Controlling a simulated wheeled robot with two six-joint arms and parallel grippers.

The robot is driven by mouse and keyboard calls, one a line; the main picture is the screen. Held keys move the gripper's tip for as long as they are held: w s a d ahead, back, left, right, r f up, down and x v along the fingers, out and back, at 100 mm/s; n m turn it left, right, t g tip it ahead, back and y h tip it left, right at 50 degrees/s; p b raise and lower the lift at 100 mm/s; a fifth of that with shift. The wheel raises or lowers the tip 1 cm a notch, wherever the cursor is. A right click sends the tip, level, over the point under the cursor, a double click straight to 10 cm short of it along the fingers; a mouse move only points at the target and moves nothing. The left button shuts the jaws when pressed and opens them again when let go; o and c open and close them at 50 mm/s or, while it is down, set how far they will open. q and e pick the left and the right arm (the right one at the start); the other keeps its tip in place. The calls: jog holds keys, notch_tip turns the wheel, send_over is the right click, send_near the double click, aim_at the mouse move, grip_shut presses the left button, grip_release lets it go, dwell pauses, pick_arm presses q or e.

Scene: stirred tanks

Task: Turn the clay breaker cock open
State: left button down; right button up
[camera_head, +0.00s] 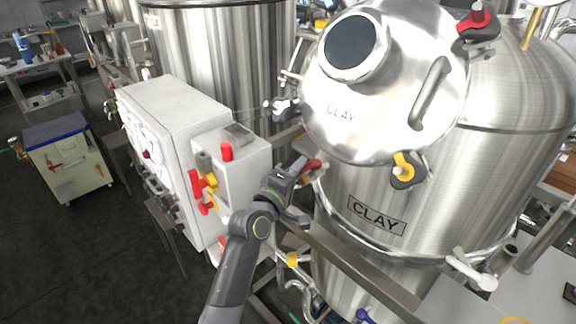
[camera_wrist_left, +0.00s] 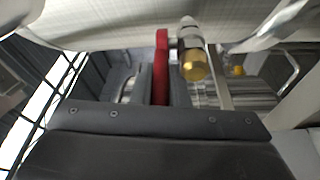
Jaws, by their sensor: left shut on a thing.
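The clay breaker (camera_head: 440,190) is a large steel tank marked CLAY, with its round steel lid (camera_head: 385,95) raised. A cock with a red lever (camera_head: 311,165) sits at the left side of the tank. My left gripper (camera_head: 299,173) is at this lever and shut on it. In the left wrist view the red lever (camera_wrist_left: 161,66) stands upright between the fingers, and a brass-ended fitting (camera_wrist_left: 194,66) is just right of it. The cock's body is mostly hidden by the gripper in the head view. My right gripper is not in view.
A white control cabinet (camera_head: 180,110) with red and yellow switches stands left of my arm. A steel rail (camera_head: 360,262) runs in front of the tank. Another steel tank (camera_head: 215,50) is behind. A cart with a blue top (camera_head: 55,130) stands at far left, with dark floor free nearby.

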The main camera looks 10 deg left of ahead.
pick_arm(q)
jog(key=c, duration=1.4)
grip_release()
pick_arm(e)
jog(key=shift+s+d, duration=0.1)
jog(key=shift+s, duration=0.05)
